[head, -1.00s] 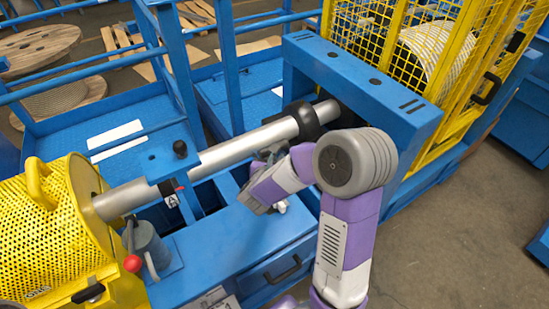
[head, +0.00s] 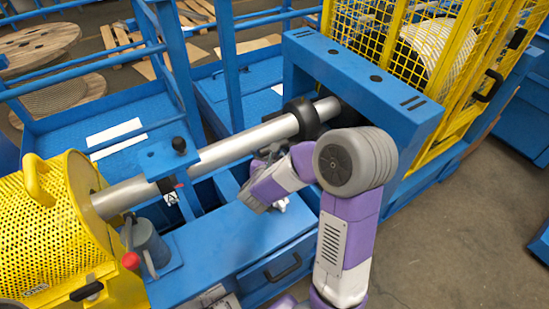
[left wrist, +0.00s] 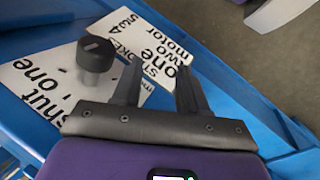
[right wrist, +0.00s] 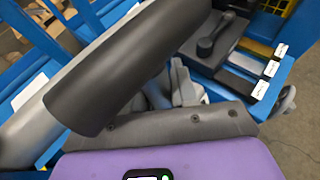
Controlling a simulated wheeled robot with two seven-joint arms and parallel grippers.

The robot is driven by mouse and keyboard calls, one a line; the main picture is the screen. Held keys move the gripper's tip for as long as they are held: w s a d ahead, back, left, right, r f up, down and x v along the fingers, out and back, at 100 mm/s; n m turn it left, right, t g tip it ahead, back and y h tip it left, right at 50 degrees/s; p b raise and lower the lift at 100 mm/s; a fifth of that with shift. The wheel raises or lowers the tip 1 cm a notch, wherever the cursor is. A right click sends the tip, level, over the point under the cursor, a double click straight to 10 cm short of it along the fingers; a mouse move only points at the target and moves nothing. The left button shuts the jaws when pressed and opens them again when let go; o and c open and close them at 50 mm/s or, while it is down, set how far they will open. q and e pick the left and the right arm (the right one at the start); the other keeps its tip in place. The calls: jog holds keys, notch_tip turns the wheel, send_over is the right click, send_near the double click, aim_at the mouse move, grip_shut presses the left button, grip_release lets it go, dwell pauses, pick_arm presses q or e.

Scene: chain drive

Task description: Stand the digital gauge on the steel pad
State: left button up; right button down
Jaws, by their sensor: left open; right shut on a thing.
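My right gripper (head: 264,160) is low beside the steel shaft (head: 235,147), near its black collar (head: 300,119). In the right wrist view my right gripper (right wrist: 168,84) is shut on a small grey part, largely hidden behind a large dark cylinder (right wrist: 140,65). I cannot tell whether this part is the digital gauge. My left gripper (left wrist: 158,78) is open and empty, above the blue bench with printed sheets (left wrist: 150,45). A black slotted cap (left wrist: 95,54) stands left of its fingers. I cannot make out the steel pad.
A yellow perforated guard (head: 45,235) stands at the left. A grey cylinder with a red-ball lever (head: 148,240) stands beside it. A blue frame (head: 365,85) and yellow mesh cage (head: 385,40) stand at the right. A dark lever (right wrist: 215,35) is near my right gripper.

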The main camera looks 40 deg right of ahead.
jog(key=shift+w, duration=0.1)
jog(key=c, duration=0.8)
grip_release()
jog(key=shift+f, duration=0.15)
jog(key=p+v, duration=0.1)
jog(key=v, duration=0.6)
jog(key=shift+s+a, duration=0.25)
jog(key=shift+s, duration=0.05)
